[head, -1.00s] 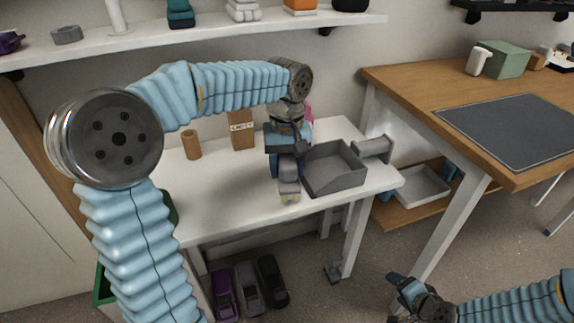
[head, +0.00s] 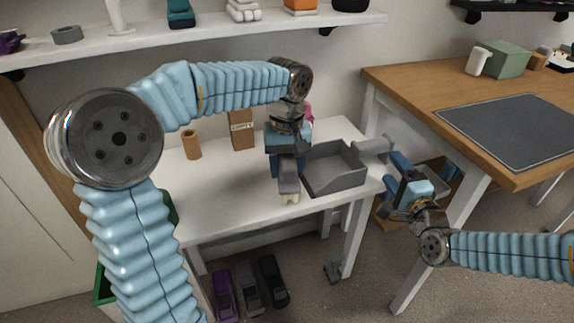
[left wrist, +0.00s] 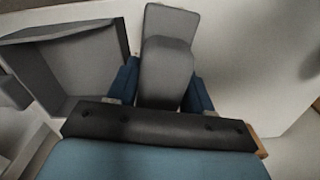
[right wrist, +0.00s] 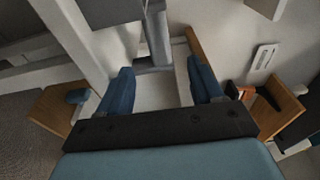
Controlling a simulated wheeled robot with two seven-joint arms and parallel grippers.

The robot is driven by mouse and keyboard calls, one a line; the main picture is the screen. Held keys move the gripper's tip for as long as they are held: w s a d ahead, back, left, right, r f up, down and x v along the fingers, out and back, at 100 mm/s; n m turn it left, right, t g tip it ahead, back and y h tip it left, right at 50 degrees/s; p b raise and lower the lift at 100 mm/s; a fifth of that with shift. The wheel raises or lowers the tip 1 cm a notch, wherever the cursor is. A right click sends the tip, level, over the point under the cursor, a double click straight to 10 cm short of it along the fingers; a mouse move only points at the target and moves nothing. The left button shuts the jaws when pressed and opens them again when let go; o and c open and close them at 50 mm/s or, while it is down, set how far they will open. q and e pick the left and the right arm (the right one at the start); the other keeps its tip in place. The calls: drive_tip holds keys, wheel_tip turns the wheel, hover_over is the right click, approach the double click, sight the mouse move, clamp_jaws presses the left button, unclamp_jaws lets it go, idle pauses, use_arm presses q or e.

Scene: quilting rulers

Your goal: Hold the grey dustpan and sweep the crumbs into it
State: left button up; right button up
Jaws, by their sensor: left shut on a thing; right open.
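The grey dustpan (head: 335,178) lies on the white table, its open tray beside the brush and its handle (head: 372,146) pointing right past the table's edge. My left gripper (head: 287,160) is shut on a grey brush (head: 289,182) with pale bristles, just left of the dustpan. In the left wrist view the brush (left wrist: 167,72) sits between the fingers, with the dustpan (left wrist: 75,65) at left. My right gripper (head: 393,182) is open and empty, to the right of the dustpan, near its handle and apart from it. I cannot make out any crumbs.
A brown cylinder (head: 192,145) and a labelled brown box (head: 242,130) stand at the table's back. A wooden desk (head: 400,88) with a dark mat stands at right. A shelf (head: 120,43) runs above. The white table's front left (head: 215,210) is clear.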

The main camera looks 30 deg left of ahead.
sight(380, 151)
drive_tip(key=x, duration=0.9)
drive_tip(key=shift+w+a+f, duration=0.1)
drive_tip(key=shift+w, duration=0.05)
clamp_jaws()
idle(0.8)
unclamp_jaws()
drive_tip(key=shift+v, duration=0.9)
